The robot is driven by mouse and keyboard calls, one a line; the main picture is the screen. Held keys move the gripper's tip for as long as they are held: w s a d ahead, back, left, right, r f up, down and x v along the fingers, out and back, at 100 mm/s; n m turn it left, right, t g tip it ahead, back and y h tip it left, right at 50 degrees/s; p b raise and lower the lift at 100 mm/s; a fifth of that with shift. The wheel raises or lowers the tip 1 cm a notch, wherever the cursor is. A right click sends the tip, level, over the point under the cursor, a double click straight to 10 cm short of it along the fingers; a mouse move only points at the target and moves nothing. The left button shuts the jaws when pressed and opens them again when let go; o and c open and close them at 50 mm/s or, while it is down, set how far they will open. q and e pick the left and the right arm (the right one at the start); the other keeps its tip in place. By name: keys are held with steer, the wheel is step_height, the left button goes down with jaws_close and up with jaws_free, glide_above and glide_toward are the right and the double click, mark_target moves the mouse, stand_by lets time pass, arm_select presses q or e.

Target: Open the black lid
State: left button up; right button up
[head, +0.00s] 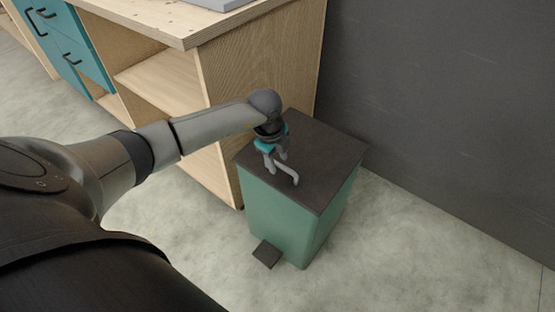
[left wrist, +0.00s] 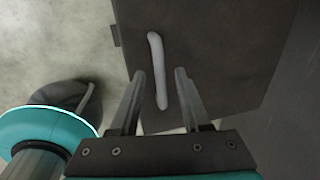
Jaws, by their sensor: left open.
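The black lid (head: 322,155) lies flat and closed on a green bin (head: 285,213). A pale bar handle (head: 287,169) is fixed on the lid near its left front part. The lid (left wrist: 225,45) and the handle (left wrist: 157,70) also show in the left wrist view. My left gripper (head: 276,163) is above the lid at the handle. In the left wrist view its two open fingers (left wrist: 156,75) are on either side of the handle's line, with a gap to each. Whether the fingertips reach down to the handle's height is hard to tell. My right gripper is not in view.
A black pedal (head: 267,254) sticks out at the bin's front base. A wooden shelf unit (head: 255,75) stands close on the left behind the bin. A dark wall (head: 440,100) is on the right. The floor (head: 400,255) in front is clear.

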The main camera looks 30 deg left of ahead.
arm_select(q)
steer(key=shift+c, duration=0.2)
jaws_close()
stand_by(1.1)
